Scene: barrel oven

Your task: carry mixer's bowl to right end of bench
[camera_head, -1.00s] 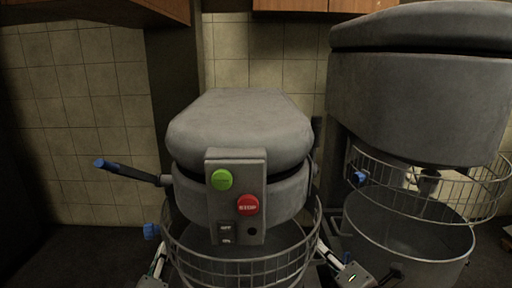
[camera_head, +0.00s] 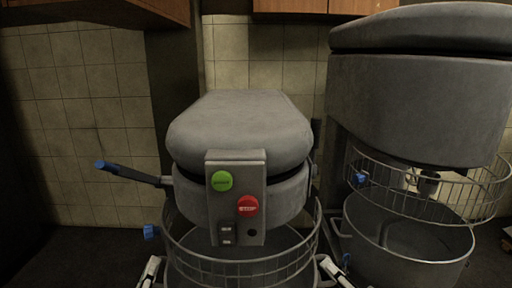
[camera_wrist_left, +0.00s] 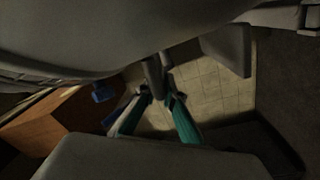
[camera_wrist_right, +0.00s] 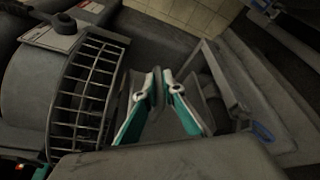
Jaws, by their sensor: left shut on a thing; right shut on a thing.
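The mixer (camera_head: 240,130) stands in the middle of the head view, with a green button and a red stop button. Its grey bowl (camera_head: 272,242) is below the mixer head, partly hidden by the wire guard (camera_head: 245,267). My left gripper (camera_head: 150,270) is low at the bowl's left side, and my right gripper (camera_head: 333,268) is low at its right side. In the left wrist view my left gripper (camera_wrist_left: 158,88) is shut on a narrow grey handle. In the right wrist view my right gripper (camera_wrist_right: 157,90) is shut on a similar grey handle. The bowl's underside is out of sight.
A larger mixer (camera_head: 420,105) with its own bowl (camera_head: 430,260) and wire guard (camera_head: 440,195) stands close on the right. A blue-tipped lever (camera_head: 130,172) sticks out left of the middle mixer. Wooden cupboards (camera_head: 290,5) hang above on the tiled wall.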

